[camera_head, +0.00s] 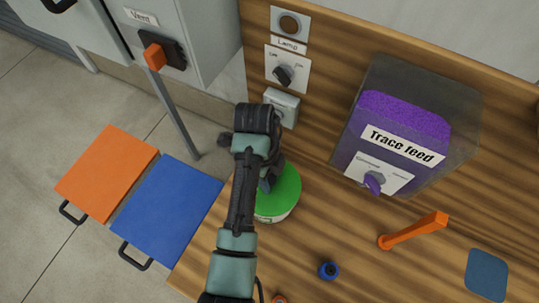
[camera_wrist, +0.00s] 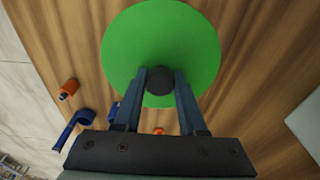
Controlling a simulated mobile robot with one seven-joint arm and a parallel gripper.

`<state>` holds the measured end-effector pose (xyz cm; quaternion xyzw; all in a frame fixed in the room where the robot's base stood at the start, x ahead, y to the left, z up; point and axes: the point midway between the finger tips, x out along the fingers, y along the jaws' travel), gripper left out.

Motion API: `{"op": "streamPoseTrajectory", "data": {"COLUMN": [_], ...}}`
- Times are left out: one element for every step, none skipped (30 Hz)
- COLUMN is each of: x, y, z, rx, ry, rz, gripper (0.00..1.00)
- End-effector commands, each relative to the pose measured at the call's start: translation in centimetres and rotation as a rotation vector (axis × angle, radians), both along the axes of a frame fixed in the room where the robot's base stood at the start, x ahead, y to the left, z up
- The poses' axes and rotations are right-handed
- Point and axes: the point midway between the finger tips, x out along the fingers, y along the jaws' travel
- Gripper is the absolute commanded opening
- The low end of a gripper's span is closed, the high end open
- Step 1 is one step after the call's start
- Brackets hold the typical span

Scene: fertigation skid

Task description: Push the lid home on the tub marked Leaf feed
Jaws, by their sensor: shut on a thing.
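A round green lid (camera_head: 288,187) sits over a white tub (camera_head: 275,215) near the left edge of the wooden bench. The tub's label is mostly hidden, so I cannot read it. In the wrist view the lid (camera_wrist: 200,40) fills the upper middle and hides the tub. My gripper (camera_wrist: 160,84) is shut on the dark round knob (camera_wrist: 159,80) of the lid. In the head view my arm covers the gripper and part of the lid. I cannot tell whether the lid is fully seated or stands a little proud.
A purple-filled Trace feed hopper (camera_head: 400,135) stands at the back right. An orange lever (camera_head: 415,230), a blue cap (camera_head: 328,270) and a blue square (camera_head: 487,275) are on the bench. A lamp switch (camera_head: 286,72) is on the back panel. Orange (camera_head: 107,172) and blue (camera_head: 168,210) panels are at left.

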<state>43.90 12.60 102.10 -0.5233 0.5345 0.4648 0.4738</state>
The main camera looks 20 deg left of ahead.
Motion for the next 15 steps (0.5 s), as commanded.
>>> {"op": "streamPoseTrajectory", "data": {"x": [0.00,0.00,0.00,0.00,0.00,0.00,0.00,0.00,0.00,0.00,0.00,0.00,0.00,0.00,-0.01], "y": [-0.01,-0.01,-0.01,-0.01,-0.01,-0.02,-0.01,-0.02,-0.03,-0.02,-0.03,-0.03,-0.03,-0.03,-0.03], "z": [-0.01,-0.01,-0.01,-0.01,-0.01,-0.02,-0.04,-0.07,-0.13,-0.19,-0.25,-0.35,-0.42,-0.50,-0.59], "rx": [0.000,0.000,0.000,0.000,0.000,0.000,0.000,0.000,0.000,0.000,0.000,0.000,0.000,0.000,0.000], "ry": [0.000,0.000,0.000,0.000,0.000,0.000,0.000,0.000,0.000,0.000,0.000,0.000,0.000,0.000,0.000], "rz": [0.000,0.000,0.000,0.000,0.000,0.000,0.000,0.000,0.000,0.000,0.000,0.000,0.000,0.000,0.000], "gripper": [0.00,0.00,0.00,0.00,0.00,0.00,0.00,0.00,0.00,0.00,0.00,0.00,0.00,0.00,0.00]}}
